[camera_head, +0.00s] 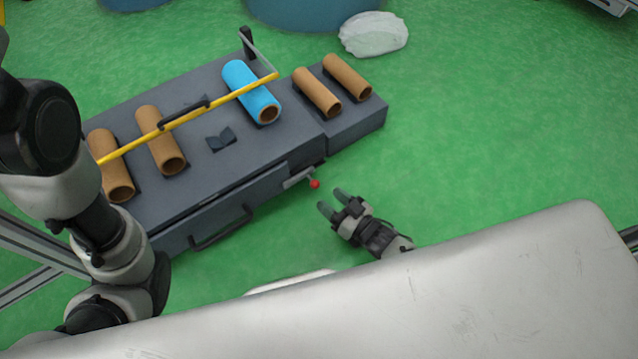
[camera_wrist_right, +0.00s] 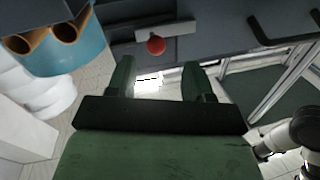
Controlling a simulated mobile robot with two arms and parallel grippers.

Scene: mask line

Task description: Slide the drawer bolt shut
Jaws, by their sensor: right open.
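The drawer (camera_head: 225,207) is in the front of a dark grey unit and has a dark bar handle (camera_head: 222,232). The bolt (camera_head: 297,178) is a light grey bar at the right end of the drawer front, with a red knob (camera_head: 314,184). In the right wrist view the bolt (camera_wrist_right: 178,29) and its red knob (camera_wrist_right: 156,45) lie just beyond my fingertips. My right gripper (camera_head: 334,202) is open and empty, close to the knob but apart from it. My left arm comes in at the left; its gripper is out of view.
Brown tubes (camera_head: 160,140) and a blue tube (camera_head: 250,92) lie on the unit's top. A yellow bar (camera_head: 225,98) crosses above it. A pale grey panel (camera_head: 480,280) fills the lower right. Green floor (camera_head: 500,120) is open to the right.

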